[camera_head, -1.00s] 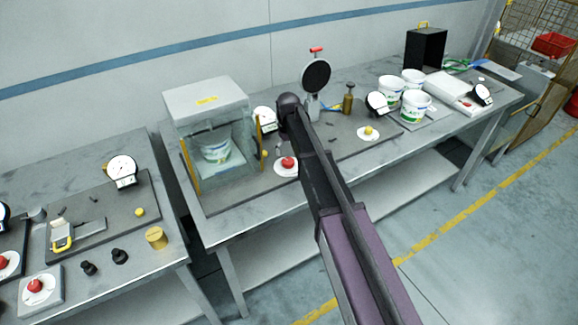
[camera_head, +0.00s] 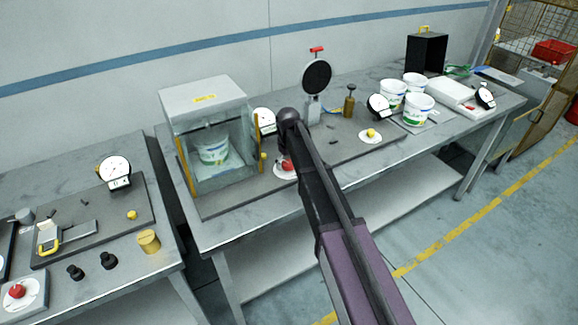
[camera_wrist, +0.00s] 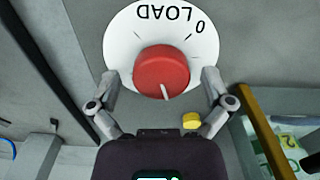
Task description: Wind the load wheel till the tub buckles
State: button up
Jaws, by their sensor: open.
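The load wheel is a red knob (camera_wrist: 161,68) on a round white plate (camera_wrist: 120,40) lettered LOAD, with a 0 mark; a white line shows on its rim. It also shows, partly covered by my arm, in the head view (camera_head: 285,166). My gripper (camera_wrist: 161,80) is open, one finger on each side of the knob, with a visible gap on both sides. The fingers are hidden in the head view. The white tub (camera_head: 213,151) with green print stands upright inside a clear-fronted chamber (camera_head: 203,92). A white dial gauge (camera_head: 264,121) stands beside the chamber.
A small yellow knob (camera_wrist: 191,120) sits near the right finger, with a yellow chamber edge (camera_wrist: 262,135) beyond. In the head view, a black disc on a stand (camera_head: 316,77), a brass weight (camera_head: 349,104) and several white tubs (camera_head: 418,109) stand to the right.

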jog(key=c, duration=1.1)
jog(key=shift+d, duration=0.2)
jog(key=shift+c, duration=0.2)
jog(key=shift+a, duration=0.1)
jog(key=shift+m, duration=3.7)
